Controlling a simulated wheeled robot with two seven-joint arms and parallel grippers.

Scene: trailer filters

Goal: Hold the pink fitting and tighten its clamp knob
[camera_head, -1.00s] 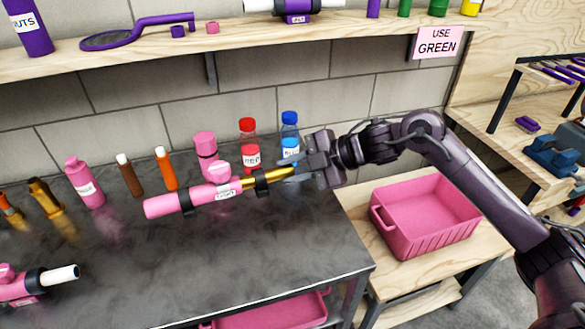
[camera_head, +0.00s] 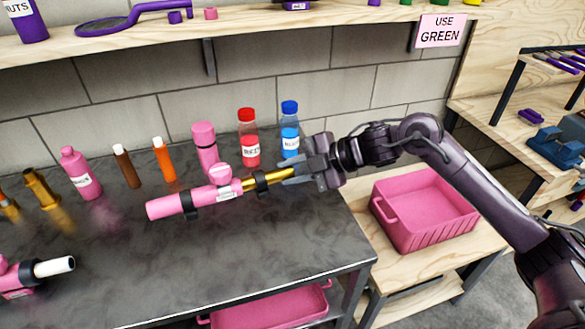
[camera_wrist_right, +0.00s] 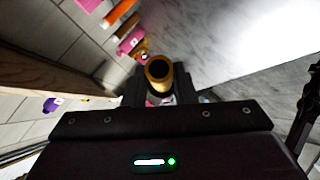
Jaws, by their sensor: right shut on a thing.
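The pink fitting (camera_head: 180,205) is a long pink tube with a white label, black bands and a gold pipe (camera_head: 268,179) from its right end. Its round pink clamp knob (camera_head: 220,173) sits on top near the middle. My right gripper (camera_head: 299,173) is shut on the end of the gold pipe, coming from the right. In the right wrist view the pipe's round open end (camera_wrist_right: 158,70) shows between the fingers. The fitting lies nearly level over the dark bench; I cannot tell if it touches it. My left gripper is not in view.
On the dark bench (camera_head: 240,275), a pink canister (camera_head: 204,145), red bottle (camera_head: 249,145) and blue bottle (camera_head: 290,135) stand behind the fitting. Another pink piece with a white end (camera_head: 30,275) lies front left. A pink crate (camera_head: 425,212) is at right.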

